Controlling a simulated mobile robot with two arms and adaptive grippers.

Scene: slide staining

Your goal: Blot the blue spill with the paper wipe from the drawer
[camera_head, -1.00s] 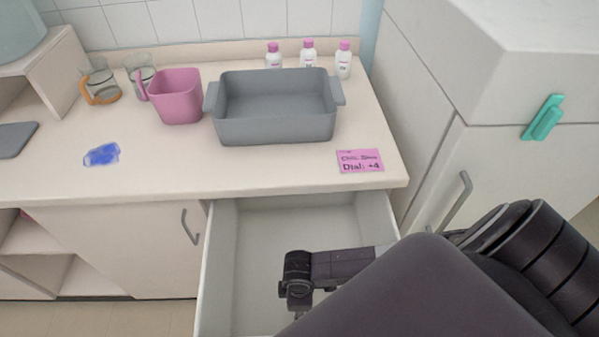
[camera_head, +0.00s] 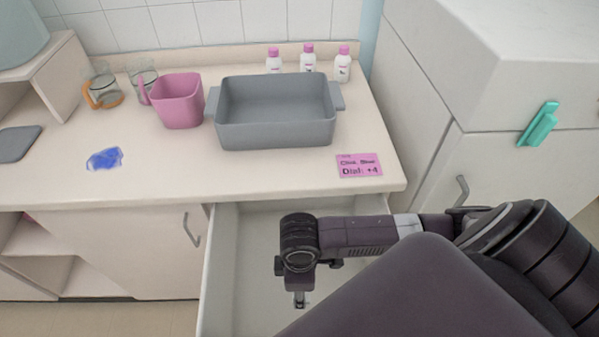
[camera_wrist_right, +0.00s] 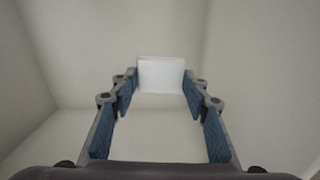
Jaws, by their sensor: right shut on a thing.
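The blue spill (camera_head: 105,158) lies on the left part of the counter top, in front of the glass mugs. The drawer (camera_head: 240,235) below the counter is pulled open. My right gripper (camera_head: 300,300) points down in or just above the drawer, far to the right of the spill. In the right wrist view, the right gripper (camera_wrist_right: 160,85) is shut on the white paper wipe (camera_wrist_right: 161,74), which sits between its fingertips. The head view does not clearly show the wipe. My left gripper is not in view.
A grey tub (camera_head: 275,125), a pink pitcher (camera_head: 178,103) and glass mugs (camera_head: 103,85) stand at the back of the counter. White bottles (camera_head: 342,66) stand behind the tub. A pink note (camera_head: 360,166) lies near the front right edge. The counter around the spill is clear.

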